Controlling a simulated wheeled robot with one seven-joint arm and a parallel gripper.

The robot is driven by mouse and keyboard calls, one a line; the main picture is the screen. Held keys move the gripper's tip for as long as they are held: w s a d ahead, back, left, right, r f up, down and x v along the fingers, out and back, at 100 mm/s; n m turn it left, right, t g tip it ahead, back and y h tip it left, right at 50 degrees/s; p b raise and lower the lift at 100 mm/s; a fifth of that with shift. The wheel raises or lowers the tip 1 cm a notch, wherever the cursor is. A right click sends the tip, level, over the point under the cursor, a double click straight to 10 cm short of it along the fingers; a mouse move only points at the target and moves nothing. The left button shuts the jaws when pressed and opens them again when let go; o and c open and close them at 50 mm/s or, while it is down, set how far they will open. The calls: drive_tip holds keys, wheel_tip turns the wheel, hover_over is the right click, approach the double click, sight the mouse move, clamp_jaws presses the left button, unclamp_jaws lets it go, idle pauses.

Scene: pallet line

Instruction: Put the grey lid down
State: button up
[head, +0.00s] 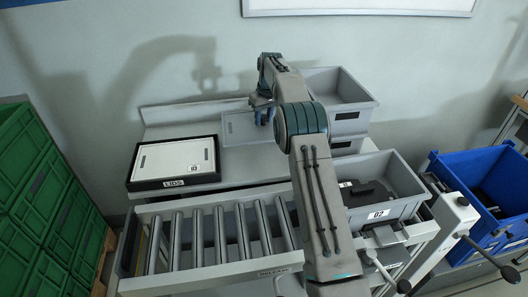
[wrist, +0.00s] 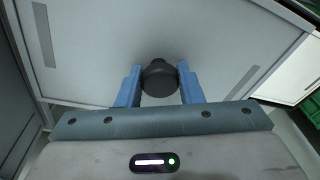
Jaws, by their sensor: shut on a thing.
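The grey lid (head: 238,128) is over the back bench, right of the lid stack and left of the grey crates. In the wrist view the lid (wrist: 95,50) fills most of the picture, with a dark round knob (wrist: 160,80) at its middle. My gripper (head: 262,103) is shut on this knob; its blue fingers (wrist: 160,85) stand on both sides of it. My arm hides the lid's right part in the head view. I cannot tell whether the lid touches the bench.
A black tray labelled LIDS (head: 173,184) holds a pale lid (head: 172,158) on the bench. A roller conveyor (head: 215,238) runs in front. An open grey crate (head: 385,212) with dark parts stands right of my arm. Empty grey crate (head: 345,122) behind, blue crate (head: 462,172) right, green crates (head: 28,180) left.

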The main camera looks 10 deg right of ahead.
wheel_tip(320, 180, down, 14)
drive_tip(key=shift+r+p, duration=0.2)
drive_tip(key=shift+p, duration=0.5)
drive_tip(key=shift+f, duration=0.15)
drive_tip(key=o, duration=1)
drive_tip(key=shift+o, duration=0.2)
drive_tip(key=shift+r, duration=0.2)
